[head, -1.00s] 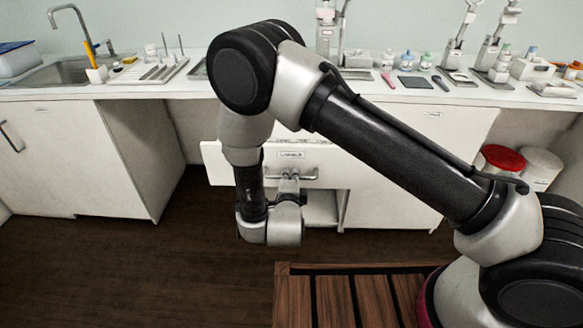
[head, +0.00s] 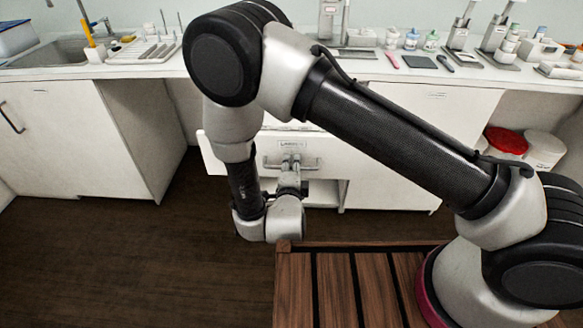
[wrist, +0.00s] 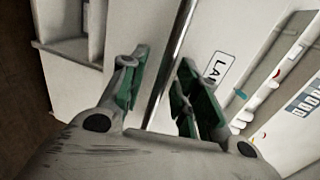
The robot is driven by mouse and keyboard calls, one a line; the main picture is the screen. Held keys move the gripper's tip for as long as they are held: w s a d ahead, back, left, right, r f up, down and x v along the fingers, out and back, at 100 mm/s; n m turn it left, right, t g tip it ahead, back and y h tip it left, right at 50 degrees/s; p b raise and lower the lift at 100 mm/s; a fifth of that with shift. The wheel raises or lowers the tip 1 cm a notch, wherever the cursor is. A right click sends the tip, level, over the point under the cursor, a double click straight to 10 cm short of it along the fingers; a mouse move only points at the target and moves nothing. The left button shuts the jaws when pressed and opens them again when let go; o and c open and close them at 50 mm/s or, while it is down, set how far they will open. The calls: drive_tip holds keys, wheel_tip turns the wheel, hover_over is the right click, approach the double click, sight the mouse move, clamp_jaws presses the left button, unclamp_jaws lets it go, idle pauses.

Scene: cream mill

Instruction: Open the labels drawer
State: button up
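The labels drawer (head: 330,160) has a white front and a printed label (head: 291,146). It is partly pulled out below the counter. In the wrist view, its front (wrist: 195,120) and part of its inside show, with several small items (wrist: 243,118). Its metal bar handle (head: 312,166) runs across the front; the bar (wrist: 178,45) also shows in the wrist view. My gripper (head: 291,166) is at the handle. In the wrist view, its green-padded fingers (wrist: 165,72) stand on either side of the bar, with visible gaps, so they look open around it.
The white counter (head: 150,70) with a sink and lab items runs above the cabinets. An open shelf space (head: 322,192) lies under the drawer. A red-lidded tub (head: 507,142) stands at the right. The dark floor (head: 130,240) in front is clear.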

sight(292, 136)
drive_tip(key=o, duration=1.1)
drive_tip(key=r, duration=0.9)
drive_tip(key=shift+w, duration=0.25)
drive_tip(key=shift+a+r, duration=0.1)
drive_tip(key=shift+r, duration=0.3)
drive_tip(key=shift+s+r, duration=0.3)
drive_tip(key=shift+s, duration=0.05)
drive_tip(key=shift+c, duration=0.7)
drive_tip(key=shift+f, duration=0.15)
drive_tip(key=c, duration=1)
drive_tip(key=shift+o, duration=0.2)
drive_tip(key=shift+f+n, duration=0.35)
drive_tip(key=shift+n, duration=0.05)
drive_tip(key=s+a+f+n+g+y, duration=0.3)
drive_tip(key=s+a+f+n+g, duration=0.1)
drive_tip(key=s+f+n+g, duration=0.55)
drive_tip(key=s+d+r+n, duration=0.2)
drive_tip(key=s+d+r, duration=0.1)
drive_tip(key=d+r, duration=0.8)
drive_tip(key=s+d+r+n+g+h, duration=0.1)
drive_tip(key=s+d+r+n, duration=0.2)
drive_tip(key=d+r, duration=0.9)
drive_tip(key=s+d+r+n+h, duration=0.1)
drive_tip(key=s+d+r+n, duration=0.2)
drive_tip(key=d+r, duration=0.8)
drive_tip(key=s+d, duration=0.2)
drive_tip(key=d, duration=0.5)
drive_tip(key=shift+d+r+g, duration=0.25)
drive_tip(key=shift+d+g, duration=0.05)
drive_tip(key=shift+g, duration=0.05)
